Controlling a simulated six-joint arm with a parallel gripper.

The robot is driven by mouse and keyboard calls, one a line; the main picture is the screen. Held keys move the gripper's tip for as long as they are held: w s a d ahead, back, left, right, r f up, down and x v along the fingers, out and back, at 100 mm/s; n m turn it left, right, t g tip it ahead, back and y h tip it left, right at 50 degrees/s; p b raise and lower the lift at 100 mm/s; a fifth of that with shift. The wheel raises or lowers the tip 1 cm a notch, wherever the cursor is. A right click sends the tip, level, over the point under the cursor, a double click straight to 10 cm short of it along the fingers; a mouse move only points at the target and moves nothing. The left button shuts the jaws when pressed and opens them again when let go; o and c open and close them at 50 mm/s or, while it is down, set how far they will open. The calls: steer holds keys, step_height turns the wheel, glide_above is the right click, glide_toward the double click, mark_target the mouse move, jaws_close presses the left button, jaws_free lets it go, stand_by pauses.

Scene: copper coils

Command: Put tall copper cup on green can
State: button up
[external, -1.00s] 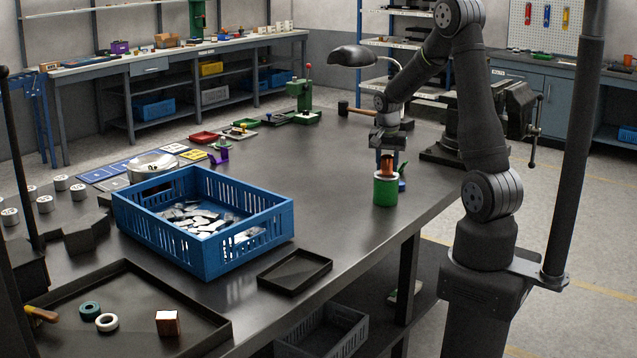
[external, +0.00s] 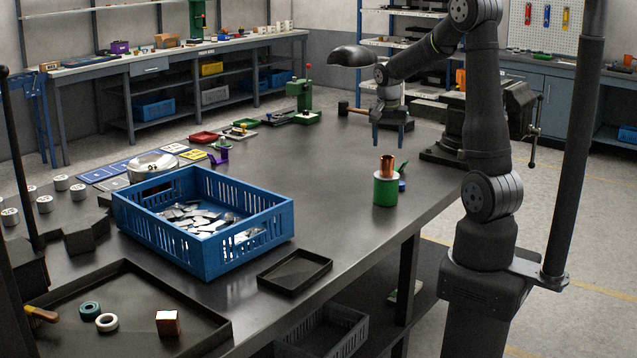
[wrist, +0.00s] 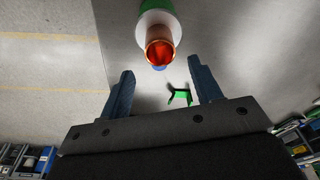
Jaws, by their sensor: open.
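The tall copper cup (external: 387,165) stands upright on top of the green can (external: 385,191), near the right edge of the dark workbench. In the wrist view the copper cup (wrist: 160,48) shows its open mouth, with part of the green can (wrist: 157,6) and its pale top around it. My gripper (external: 389,143) is open and empty, above and apart from the cup. Its two blue-grey fingers also show in the wrist view (wrist: 160,78), spread wide with nothing between them.
A blue crate (external: 200,250) with metal pieces stands to the left. A small black tray (external: 294,288) lies in front of it. A blue item (external: 402,186) sits beside the can. A black lamp (external: 352,56) and a vise (external: 505,105) stand behind. The bench left of the can is clear.

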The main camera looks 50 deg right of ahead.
mark_target(388, 163)
steer(key=r, duration=0.3)
steer(key=shift+s+a+r, duration=0.1)
steer(key=shift+a+r, duration=0.2)
steer(key=shift+r, duration=0.05)
steer(key=f, duration=0.4)
steer(key=d+f, duration=0.1)
steer(key=f, duration=0.7)
steer(key=shift+w+d+f, duration=0.1)
steer(key=shift+w+d, duration=0.2)
steer(key=shift+d, duration=0.05)
step_height(388, 163, up, 3)
steer(key=shift+f, duration=0.2)
steer(key=shift+r, duration=0.8)
